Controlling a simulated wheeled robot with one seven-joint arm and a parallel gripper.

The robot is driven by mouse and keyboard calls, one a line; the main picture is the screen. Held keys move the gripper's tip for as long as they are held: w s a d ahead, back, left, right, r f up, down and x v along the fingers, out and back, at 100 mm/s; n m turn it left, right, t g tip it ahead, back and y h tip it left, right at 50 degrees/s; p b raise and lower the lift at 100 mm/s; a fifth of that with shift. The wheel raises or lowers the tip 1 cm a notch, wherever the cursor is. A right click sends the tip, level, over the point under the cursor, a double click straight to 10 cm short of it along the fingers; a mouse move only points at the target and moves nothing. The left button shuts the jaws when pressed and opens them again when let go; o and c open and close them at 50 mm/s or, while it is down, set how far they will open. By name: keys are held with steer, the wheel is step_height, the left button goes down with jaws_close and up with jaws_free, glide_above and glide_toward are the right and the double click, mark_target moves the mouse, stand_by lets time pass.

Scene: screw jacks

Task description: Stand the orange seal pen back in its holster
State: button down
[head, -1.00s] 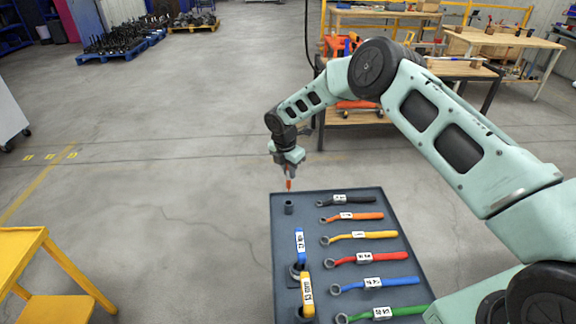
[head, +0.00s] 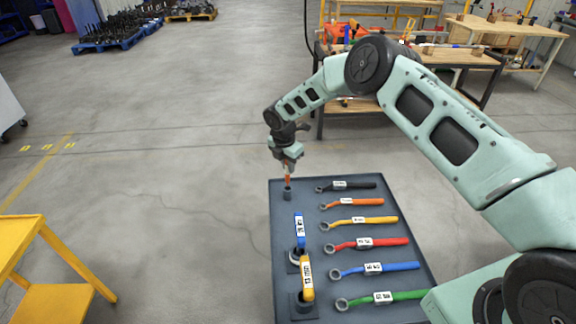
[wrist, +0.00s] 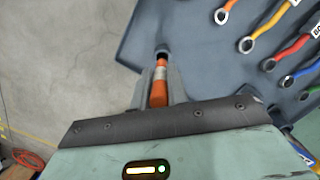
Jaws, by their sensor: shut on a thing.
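The orange seal pen (head: 287,180) is upright between the fingers of my gripper (head: 287,169), which is shut on it. In the wrist view the pen (wrist: 159,88) shows orange with a pale band, between the fingertips of my gripper (wrist: 160,74). The holster (head: 287,194) is a small dark cup at the far left corner of the grey tray (head: 345,314). The pen's lower end is at the holster's mouth in the head view. The wrist view shows the holster's dark rim (wrist: 162,50) just past the pen; I cannot tell how far in the tip is.
Several ring wrenches lie in a row on the tray, the black one (head: 345,185) nearest the holster. A blue-handled tool (head: 299,232) and a yellow-handled tool (head: 307,276) stand along the tray's left side. Open floor lies left of the tray.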

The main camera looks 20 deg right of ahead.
mark_target(288, 178)
steer(key=shift+f+b, duration=0.5)
steer(key=shift+b, duration=0.1)
stand_by(0.4)
steer(key=shift+f+b, duration=2.1)
steer(key=shift+f, duration=0.45)
steer(key=c, duration=1.3)
jaws_free()
step_height(288, 178, up, 17)
steer(key=s+a+b, duration=0.1)
steer(key=a+b, duration=0.1)
steer(key=b, duration=0.1)
steer(key=shift+s+r, duration=0.15)
steer(key=shift+s, duration=0.05)
steer(key=shift+a, duration=0.1)
